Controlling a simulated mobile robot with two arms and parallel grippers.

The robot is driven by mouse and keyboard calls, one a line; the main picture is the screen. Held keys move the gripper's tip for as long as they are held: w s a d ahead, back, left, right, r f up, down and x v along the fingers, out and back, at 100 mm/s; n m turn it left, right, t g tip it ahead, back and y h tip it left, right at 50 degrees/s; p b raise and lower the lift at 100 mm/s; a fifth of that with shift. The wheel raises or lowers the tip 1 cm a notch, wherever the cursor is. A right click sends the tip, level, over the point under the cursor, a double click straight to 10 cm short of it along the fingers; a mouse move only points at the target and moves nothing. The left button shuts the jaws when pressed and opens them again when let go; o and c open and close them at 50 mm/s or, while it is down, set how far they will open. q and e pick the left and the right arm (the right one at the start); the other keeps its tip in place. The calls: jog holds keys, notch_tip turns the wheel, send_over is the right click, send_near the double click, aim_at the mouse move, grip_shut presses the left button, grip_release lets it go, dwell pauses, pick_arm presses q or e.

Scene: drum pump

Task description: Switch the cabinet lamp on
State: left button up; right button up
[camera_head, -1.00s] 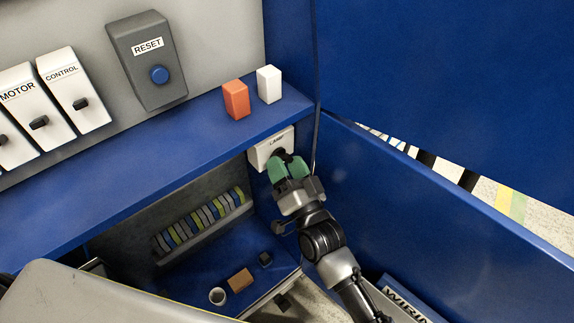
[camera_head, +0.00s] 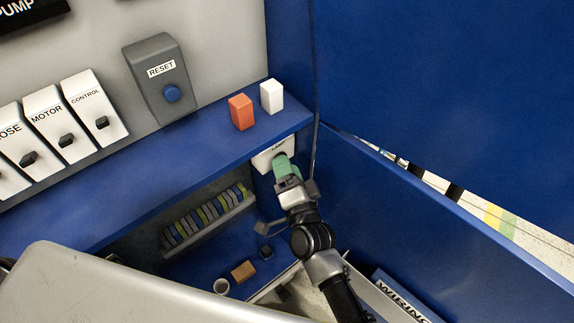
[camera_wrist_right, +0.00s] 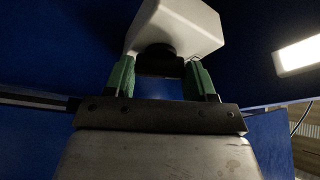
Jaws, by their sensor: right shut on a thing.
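The lamp switch (camera_head: 266,158) is a white box labelled LAMP. It sits under the blue shelf by the cabinet's right side. My right gripper (camera_head: 282,163) reaches up to it with green fingertips. In the right wrist view, the switch's white housing (camera_wrist_right: 178,22) is above the fingers, and its black knob (camera_wrist_right: 158,52) is between them. The right gripper (camera_wrist_right: 160,66) is shut on this knob. In the head view, the fingers hide the knob, so its turned position cannot be read. My left gripper is not in view.
An orange block (camera_head: 241,112) and a white block (camera_head: 271,96) stand on the blue shelf (camera_head: 150,165) above. A grey RESET box (camera_head: 160,80) is on the panel. A bright white bar (camera_wrist_right: 300,53) shows at the right in the wrist view. The blue door (camera_head: 430,220) is close right of my arm.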

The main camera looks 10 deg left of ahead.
jog(key=o, duration=0.6)
jog(key=shift+o, duration=0.2)
jog(key=shift+s, duration=0.1)
jog(key=v, duration=1)
jog(key=shift+s+d, duration=0.2)
jog(key=shift+s, duration=0.05)
